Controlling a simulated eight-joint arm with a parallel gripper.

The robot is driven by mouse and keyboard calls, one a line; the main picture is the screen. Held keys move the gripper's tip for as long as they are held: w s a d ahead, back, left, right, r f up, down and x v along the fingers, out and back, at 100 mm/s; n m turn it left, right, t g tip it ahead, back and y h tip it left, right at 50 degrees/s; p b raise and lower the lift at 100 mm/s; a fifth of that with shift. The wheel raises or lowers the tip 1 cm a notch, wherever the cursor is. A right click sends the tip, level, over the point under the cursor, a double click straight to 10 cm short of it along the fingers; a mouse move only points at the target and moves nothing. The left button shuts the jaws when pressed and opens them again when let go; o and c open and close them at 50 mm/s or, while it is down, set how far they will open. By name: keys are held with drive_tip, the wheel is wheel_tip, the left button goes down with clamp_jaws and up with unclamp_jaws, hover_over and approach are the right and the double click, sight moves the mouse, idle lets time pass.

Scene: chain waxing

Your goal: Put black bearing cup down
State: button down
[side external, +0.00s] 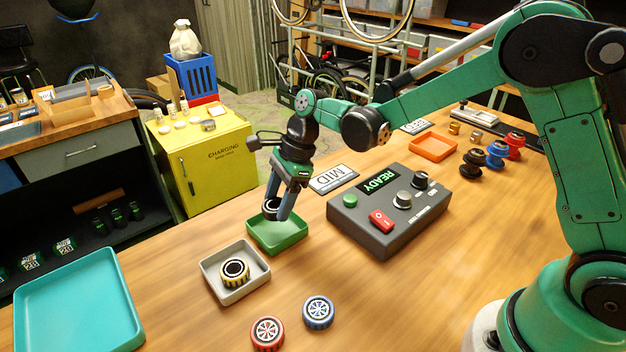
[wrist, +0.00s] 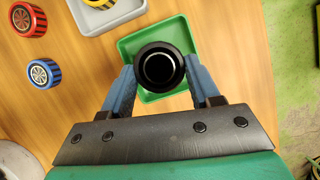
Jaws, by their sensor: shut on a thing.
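The black bearing cup (wrist: 160,68) is a dark round ring with a hollow centre. In the wrist view it sits between the two blue fingers of my gripper (wrist: 160,83), which are shut on it. In the side view my gripper (side external: 277,205) points down over the green tray (side external: 290,240), with the cup (side external: 271,207) between the fingertips at the tray's back left part. The green tray also shows behind the cup in the wrist view (wrist: 145,97). I cannot tell whether the cup touches the tray floor.
A grey tray (side external: 213,283) with a yellow-black wheel (side external: 234,273) stands in front left. A red wheel (side external: 267,333) and a blue wheel (side external: 318,312) lie near the front. A control box (side external: 375,235) reading READY stands right, an orange tray (side external: 433,146) behind it.

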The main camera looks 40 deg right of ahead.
sight(282, 229)
drive_tip(key=shift+f, duration=2.1)
drive_tip(key=shift+f, duration=0.1)
drive_tip(key=shift+c, duration=2.4)
unclamp_jaws()
drive_tip(key=v, duration=1.2)
drive_tip(key=s+d+r+n+t+h, duration=0.1)
drive_tip(key=s+d+n+t+h, duration=0.1)
drive_tip(key=s+n, duration=0.4)
drive_tip(key=s+d+r+n+t+h, duration=0.1)
drive_tip(key=s+n+t, duration=0.3)
drive_tip(key=n, duration=1)
drive_tip(key=s+d+h, duration=0.1)
drive_tip(key=s, duration=0.1)
drive_tip(key=shift+s+h, duration=0.3)
